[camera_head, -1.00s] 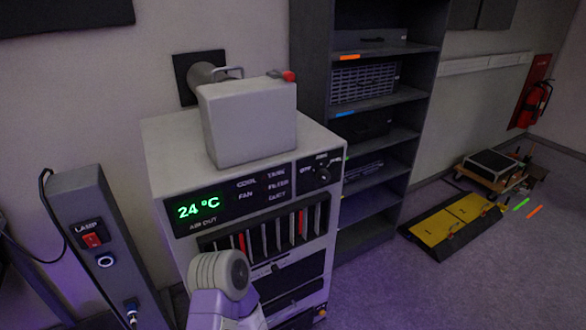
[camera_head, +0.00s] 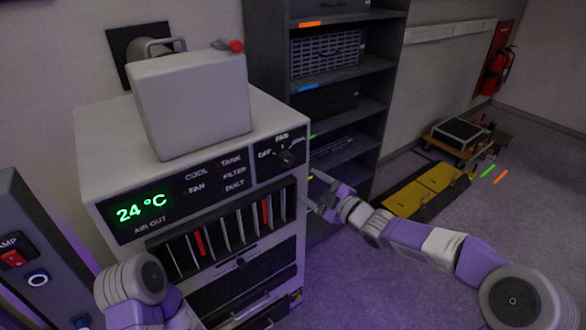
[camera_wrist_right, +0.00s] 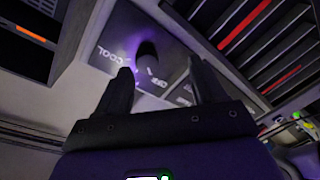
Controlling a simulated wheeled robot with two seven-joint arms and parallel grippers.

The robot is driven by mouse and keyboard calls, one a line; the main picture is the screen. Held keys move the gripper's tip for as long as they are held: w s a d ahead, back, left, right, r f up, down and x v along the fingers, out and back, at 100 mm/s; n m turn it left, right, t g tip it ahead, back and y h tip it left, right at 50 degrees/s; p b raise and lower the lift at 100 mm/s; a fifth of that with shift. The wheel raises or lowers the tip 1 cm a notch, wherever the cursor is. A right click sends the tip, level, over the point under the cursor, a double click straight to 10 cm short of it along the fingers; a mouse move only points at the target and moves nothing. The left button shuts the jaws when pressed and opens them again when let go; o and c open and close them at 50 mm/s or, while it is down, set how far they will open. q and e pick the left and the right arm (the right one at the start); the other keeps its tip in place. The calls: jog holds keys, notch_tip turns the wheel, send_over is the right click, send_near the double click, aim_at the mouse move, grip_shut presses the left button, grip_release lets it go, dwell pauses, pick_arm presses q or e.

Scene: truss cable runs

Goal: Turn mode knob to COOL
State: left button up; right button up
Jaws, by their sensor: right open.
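The mode knob (camera_head: 286,157) is a dark round knob on the black panel at the upper right of the white unit's front. OFF is printed to its left, FAN above and COOL to its right. Its exact pointing is hard to tell. My right gripper (camera_head: 313,188) is open and empty, just right of and below the knob, apart from it. In the right wrist view the knob (camera_wrist_right: 147,50) shows ahead, beyond and between the open fingertips (camera_wrist_right: 160,67), with the COOL label to its left. My left arm shows at the lower left; its gripper is out of view.
The unit's display (camera_head: 141,211) reads 24 °C above a row of vent slats (camera_head: 230,232). A dark shelf rack (camera_head: 270,55) stands close behind on the right. A lamp post (camera_head: 30,240) is at the left. Yellow ramps (camera_head: 425,190) lie on the floor at the right.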

aim_at(289, 161)
jog(key=shift+n+y, duration=0.3)
jog(key=shift+n, duration=0.6)
jog(key=w+a+r, duration=0.1)
jog(key=w, duration=0.1)
jog(key=w+a+r, duration=0.1)
jog(key=a, duration=0.1)
jog(key=w+a+r, duration=0.1)
jog(key=w+a, duration=0.1)
jog(key=shift+w+a+r+b, duration=0.15)
jog(key=shift+w+r+b, duration=0.1)
jog(key=shift+w+b, duration=0.1)
jog(key=c, duration=1.1)
jog(key=shift+o, duration=0.2)
